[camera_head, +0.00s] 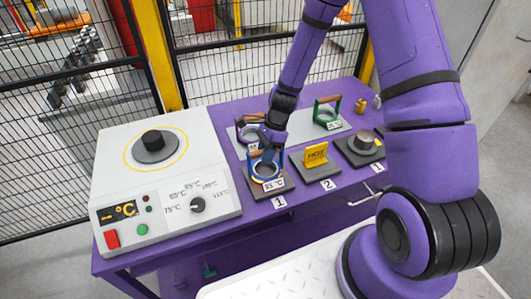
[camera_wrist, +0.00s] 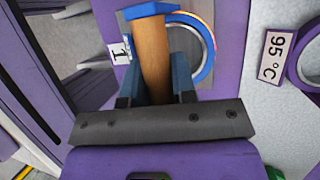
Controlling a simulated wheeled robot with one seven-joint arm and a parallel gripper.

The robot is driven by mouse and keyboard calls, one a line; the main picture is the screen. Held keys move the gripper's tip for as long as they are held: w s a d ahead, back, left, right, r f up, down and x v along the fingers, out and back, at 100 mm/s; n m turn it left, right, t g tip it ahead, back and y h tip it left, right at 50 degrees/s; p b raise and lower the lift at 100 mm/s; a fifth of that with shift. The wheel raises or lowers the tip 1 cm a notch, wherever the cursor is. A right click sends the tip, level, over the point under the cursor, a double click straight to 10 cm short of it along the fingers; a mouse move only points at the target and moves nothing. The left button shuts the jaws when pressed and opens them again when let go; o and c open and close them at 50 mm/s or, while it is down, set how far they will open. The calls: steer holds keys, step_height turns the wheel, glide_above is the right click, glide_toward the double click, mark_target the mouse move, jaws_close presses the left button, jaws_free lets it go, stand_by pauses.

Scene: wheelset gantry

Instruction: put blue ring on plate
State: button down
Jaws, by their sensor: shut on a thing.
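The blue ring (camera_head: 257,178) is at the dark square plate marked 1 (camera_head: 281,188); I cannot tell whether it rests on it or is just above. Its wooden handle (camera_wrist: 154,55) is between the fingers of my gripper (camera_wrist: 156,84), which is shut on it. The ring (camera_wrist: 208,65) shows to the right of the handle in the wrist view. In the head view my gripper (camera_head: 268,150) hides part of the ring. A heater unit (camera_head: 110,185) on the left has a round dark plate (camera_head: 154,150) with a black knob-like centre, inside a yellow circle; nothing else lies on it.
A purple ring (camera_head: 247,131) and a green ring (camera_head: 327,114) stand on a grey panel behind. A mesh fence (camera_head: 250,60) closes the back.

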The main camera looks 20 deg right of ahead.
steer(key=shift+f, duration=0.15)
steer(key=c, duration=0.9)
jaws_free()
steer(key=shift+c, duration=0.2)
